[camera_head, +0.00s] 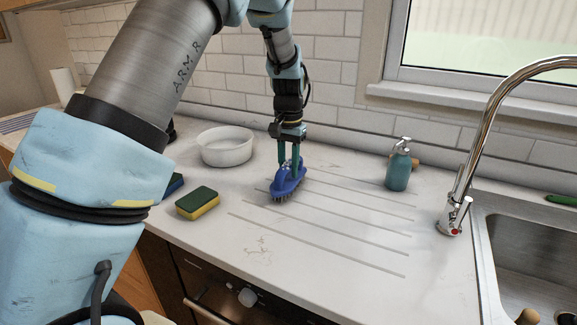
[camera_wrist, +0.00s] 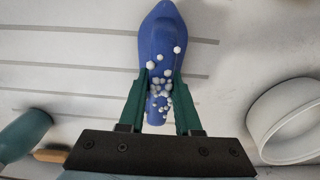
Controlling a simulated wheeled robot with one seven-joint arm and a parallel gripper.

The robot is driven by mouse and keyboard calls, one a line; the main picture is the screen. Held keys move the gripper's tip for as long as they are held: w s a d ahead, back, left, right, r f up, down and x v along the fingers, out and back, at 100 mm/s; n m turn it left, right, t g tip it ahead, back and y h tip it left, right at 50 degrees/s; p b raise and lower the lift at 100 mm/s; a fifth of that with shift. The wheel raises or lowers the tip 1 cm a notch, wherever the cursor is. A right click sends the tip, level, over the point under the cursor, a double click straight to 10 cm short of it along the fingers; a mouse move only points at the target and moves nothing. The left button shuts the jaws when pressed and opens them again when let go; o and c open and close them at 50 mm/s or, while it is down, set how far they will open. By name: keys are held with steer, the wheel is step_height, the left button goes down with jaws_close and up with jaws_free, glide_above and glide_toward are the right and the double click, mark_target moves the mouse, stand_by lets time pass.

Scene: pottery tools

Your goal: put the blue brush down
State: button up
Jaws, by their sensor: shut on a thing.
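The blue brush (camera_head: 288,181) is on or just above the grooved drainboard part of the white counter, its dark bristles facing down. I cannot tell for sure whether the bristles touch the counter. My gripper (camera_head: 290,162) points down and is shut on the brush. In the wrist view the green fingers (camera_wrist: 159,92) pinch the blue brush (camera_wrist: 161,40) from both sides. Several small white bead-like spots show on the brush between the fingers. The lower end of the brush is partly hidden there.
A white bowl (camera_head: 226,147) stands left of the brush. A green-and-yellow sponge (camera_head: 198,203) lies at the front left. A teal soap bottle (camera_head: 398,170) stands to the right, with the tap (camera_head: 462,180) and sink (camera_head: 530,255) beyond. The grooved counter (camera_head: 335,225) around the brush is clear.

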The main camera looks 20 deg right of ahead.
steer(key=shift+f, duration=0.15)
steer(key=o, duration=0.8)
step_height(320, 180, up, 12)
steer(key=b, duration=0.2)
steer(key=s+a+f+n+t, duration=0.1)
steer(key=a+f+n, duration=0.25)
steer(key=a, duration=1.05)
steer(key=s+a+f+n, duration=0.2)
steer(key=a+f+n, duration=0.15)
steer(key=a, duration=0.95)
steer(key=s+a+f+n, duration=0.2)
steer(key=s+a+f, duration=0.1)
steer(key=s+a, duration=0.4)
steer(key=shift+s+a+f+t, duration=0.2)
steer(key=shift+a+f+t, duration=0.1)
steer(key=shift+a, duration=0.3)
